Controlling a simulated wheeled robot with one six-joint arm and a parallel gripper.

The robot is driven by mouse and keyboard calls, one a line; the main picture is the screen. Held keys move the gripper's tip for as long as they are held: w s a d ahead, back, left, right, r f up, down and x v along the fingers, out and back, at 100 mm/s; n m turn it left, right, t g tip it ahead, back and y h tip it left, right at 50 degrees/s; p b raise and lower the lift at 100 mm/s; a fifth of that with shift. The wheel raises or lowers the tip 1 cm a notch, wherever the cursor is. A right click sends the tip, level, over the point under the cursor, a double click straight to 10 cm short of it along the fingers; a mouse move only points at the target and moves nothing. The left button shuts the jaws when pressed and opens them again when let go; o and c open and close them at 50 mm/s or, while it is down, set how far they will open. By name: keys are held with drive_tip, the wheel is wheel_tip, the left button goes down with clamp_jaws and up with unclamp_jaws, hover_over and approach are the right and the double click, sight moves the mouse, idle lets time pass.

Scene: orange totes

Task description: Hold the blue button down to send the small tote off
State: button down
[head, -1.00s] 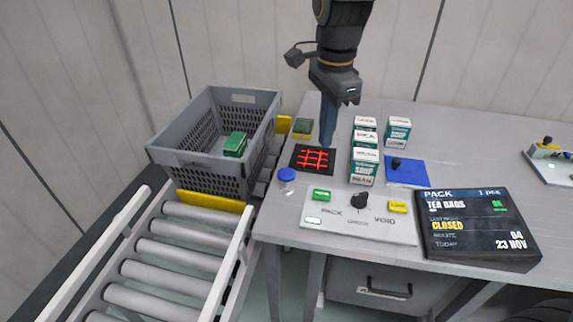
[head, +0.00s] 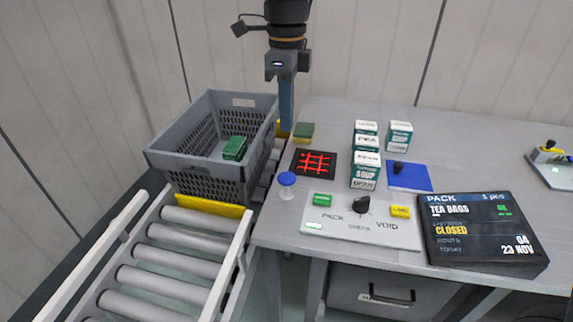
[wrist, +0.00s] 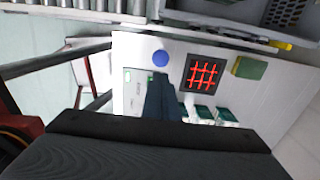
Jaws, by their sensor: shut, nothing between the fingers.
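The blue button (head: 287,179) is a round blue cap on a pale base at the table's left edge; it also shows in the wrist view (wrist: 160,58). The small tote (head: 205,182) is grey with perforated walls and stands on the roller conveyor, with a green box (head: 234,148) inside. My gripper (head: 286,128) is shut and empty, pointing down near the table's back left corner, behind and apart from the button. Its shut fingers also show in the wrist view (wrist: 162,98).
A black pad with red lines (head: 314,163) and a green-and-yellow block (head: 303,131) lie near the button. A control panel (head: 360,232) with a black knob is in front. Several cartons (head: 366,172) stand to the right. A yellow bar (head: 208,206) crosses the conveyor before the tote.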

sight(287, 176)
wheel_tip(287, 176, down, 13)
drive_tip(key=p, duration=0.2)
drive_tip(key=shift+f+p, duration=0.1)
drive_tip(key=shift+p, duration=0.25)
